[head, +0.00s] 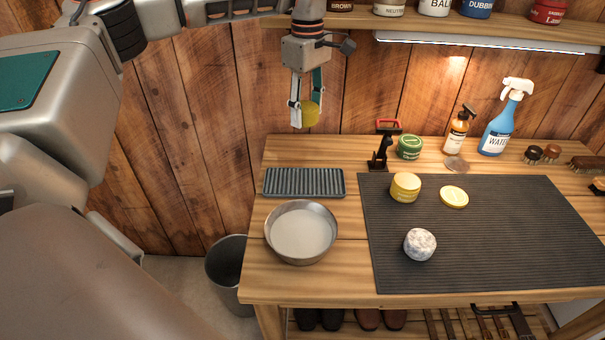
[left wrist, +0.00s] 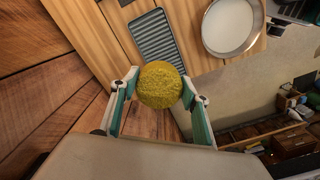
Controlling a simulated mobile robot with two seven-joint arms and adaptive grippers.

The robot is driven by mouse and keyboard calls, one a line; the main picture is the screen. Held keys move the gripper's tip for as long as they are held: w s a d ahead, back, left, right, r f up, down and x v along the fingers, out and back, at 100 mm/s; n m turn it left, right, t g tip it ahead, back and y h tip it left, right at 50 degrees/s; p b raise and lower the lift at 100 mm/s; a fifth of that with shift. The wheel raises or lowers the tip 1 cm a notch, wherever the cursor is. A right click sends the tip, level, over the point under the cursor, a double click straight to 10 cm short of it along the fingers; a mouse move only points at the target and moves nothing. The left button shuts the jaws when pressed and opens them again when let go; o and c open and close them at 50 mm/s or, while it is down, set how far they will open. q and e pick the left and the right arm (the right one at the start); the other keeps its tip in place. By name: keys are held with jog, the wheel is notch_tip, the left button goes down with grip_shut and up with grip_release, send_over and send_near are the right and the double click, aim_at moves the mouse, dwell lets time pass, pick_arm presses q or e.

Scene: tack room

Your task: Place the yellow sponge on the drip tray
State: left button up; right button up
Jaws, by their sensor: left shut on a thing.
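The yellow sponge (head: 309,113) is round and held in my left gripper (head: 304,110), up in the air behind and above the bench's back left corner. In the left wrist view the sponge (left wrist: 160,85) sits between the two fingers of the left gripper (left wrist: 160,92), which touch its sides. The drip tray (head: 303,182) is a dark ribbed rectangle on the left of the bench, empty. It also shows in the left wrist view (left wrist: 157,41), beyond the sponge and apart from it. My right gripper is in neither view.
A metal bowl (head: 301,232) with pale contents stands in front of the tray. A green tin (head: 409,147) and bottles stand behind. A shelf (head: 450,25) overhangs.

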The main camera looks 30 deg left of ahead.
aim_at(306, 181)
pick_arm(q)
notch_tip(306, 181, down, 19)
jog(key=shift+f+b, duration=0.1)
jog(key=shift+b, duration=0.3)
jog(key=shift+s+f, duration=0.1)
jog(key=o, duration=0.8)
jog(key=shift+o, duration=0.2)
notch_tip(306, 181, up, 12)
dwell(0.7)
